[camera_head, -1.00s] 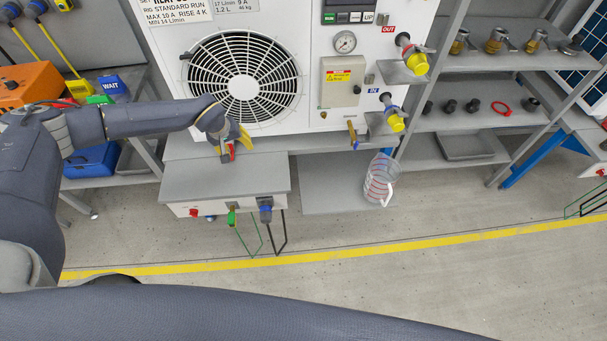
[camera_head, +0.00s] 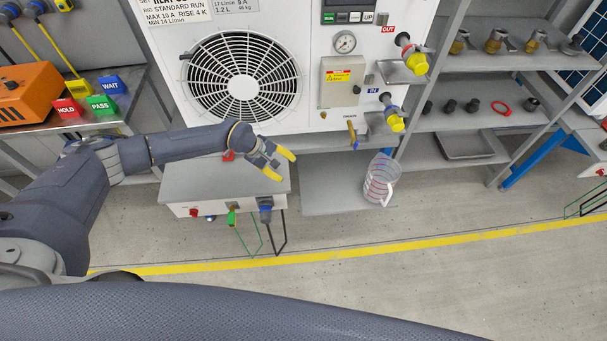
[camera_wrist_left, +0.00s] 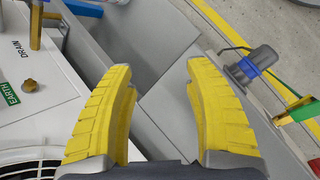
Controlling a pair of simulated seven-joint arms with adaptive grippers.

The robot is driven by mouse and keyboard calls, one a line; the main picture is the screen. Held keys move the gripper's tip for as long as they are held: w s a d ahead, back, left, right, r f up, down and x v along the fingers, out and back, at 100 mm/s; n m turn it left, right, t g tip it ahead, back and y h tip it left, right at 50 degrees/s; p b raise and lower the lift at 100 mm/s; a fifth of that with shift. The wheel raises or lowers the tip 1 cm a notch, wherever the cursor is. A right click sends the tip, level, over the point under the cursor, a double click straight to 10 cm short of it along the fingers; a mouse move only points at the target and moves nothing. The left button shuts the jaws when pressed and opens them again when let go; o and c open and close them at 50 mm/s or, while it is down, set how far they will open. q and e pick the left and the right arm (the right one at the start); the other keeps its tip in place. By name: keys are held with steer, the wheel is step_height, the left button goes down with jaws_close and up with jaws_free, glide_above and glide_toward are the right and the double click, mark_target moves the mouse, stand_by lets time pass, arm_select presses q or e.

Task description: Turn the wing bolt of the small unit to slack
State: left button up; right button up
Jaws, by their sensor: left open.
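The low grey-topped unit (camera_head: 192,184) stands in front of the big white fan unit. Its front has a red knob (camera_head: 194,212), a green-handled valve (camera_head: 231,217) and a grey fitting with a blue collar (camera_head: 265,208). A small red part (camera_head: 228,156) shows at its back edge, partly behind my arm; I cannot tell if it is the wing bolt. My left gripper (camera_head: 278,163) is open and empty above the unit's right end. In the left wrist view its yellow fingers (camera_wrist_left: 160,75) are spread, with the blue-collared fitting (camera_wrist_left: 255,65) beyond them. My right gripper is not in view.
The white fan unit (camera_head: 300,130) rises close behind, with a brass drain valve (camera_head: 352,134). A clear jug (camera_head: 380,180) stands on the grey shelf (camera_head: 325,190) to the right. Shelving (camera_head: 470,125) stands farther right. The floor in front is clear.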

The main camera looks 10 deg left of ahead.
arm_select(q)
steer(key=d+f+n+h, duration=0.2)
steer(key=d+n, duration=0.2)
steer(key=d, duration=0.3)
steer(key=shift+s+n, duration=0.25)
steer(key=shift+n, duration=0.15)
steer(key=shift+d+f, duration=0.1)
